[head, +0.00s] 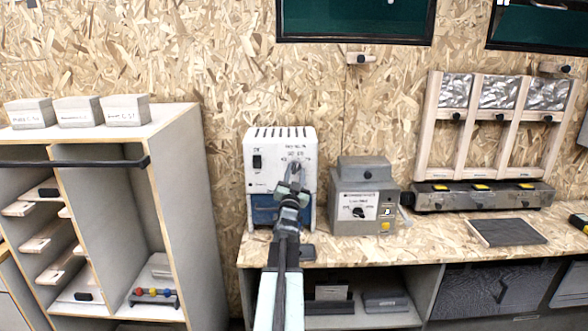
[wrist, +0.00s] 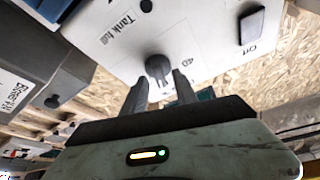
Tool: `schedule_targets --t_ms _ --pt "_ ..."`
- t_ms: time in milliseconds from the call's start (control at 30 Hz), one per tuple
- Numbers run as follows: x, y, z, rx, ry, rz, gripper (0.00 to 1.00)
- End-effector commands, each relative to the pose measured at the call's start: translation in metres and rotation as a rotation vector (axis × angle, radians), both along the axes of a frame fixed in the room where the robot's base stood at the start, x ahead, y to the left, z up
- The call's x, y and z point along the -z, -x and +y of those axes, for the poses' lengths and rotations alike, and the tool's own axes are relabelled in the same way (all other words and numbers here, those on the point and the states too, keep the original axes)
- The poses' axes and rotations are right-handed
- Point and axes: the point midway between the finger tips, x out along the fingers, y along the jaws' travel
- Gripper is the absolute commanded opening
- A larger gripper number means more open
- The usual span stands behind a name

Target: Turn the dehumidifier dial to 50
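The dehumidifier (head: 282,138) is a white box with a blue lower part, standing on the bench against the wall. Its dark round dial (wrist: 158,67) is in the middle of the wrist view, on the white face, with a "40" mark beside it. In the head view my arm and gripper (head: 294,174) cover much of the dial area. My gripper (wrist: 160,78) is open, with one finger to each side of the dial. A gap shows between the fingers and the dial; I cannot tell whether the tips reach its depth. Where the dial points is unclear.
A black switch (wrist: 252,25) marked "Off" and a "Tank full" label are on the same face. A grey box (head: 366,195) with its own dial stands close to the right. A tall shelf unit (head: 190,190) is on the left. The bench (head: 440,245) has free room in front.

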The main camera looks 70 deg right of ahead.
Motion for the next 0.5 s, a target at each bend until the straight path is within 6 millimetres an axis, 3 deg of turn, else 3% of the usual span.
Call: schedule_targets --t_ms 233,267,367,500 --pt "-0.0013 -0.0016 -0.0037 -0.001 0.0 0.0 0.35" --pt "-0.0012 -0.0016 -0.0037 -0.001 0.0 0.0 0.32" --pt "-0.0012 -0.0019 -0.0035 -0.001 0.0 0.001 0.04" --pt "-0.0012 -0.0079 -0.0017 -0.009 0.0 0.0 0.0"
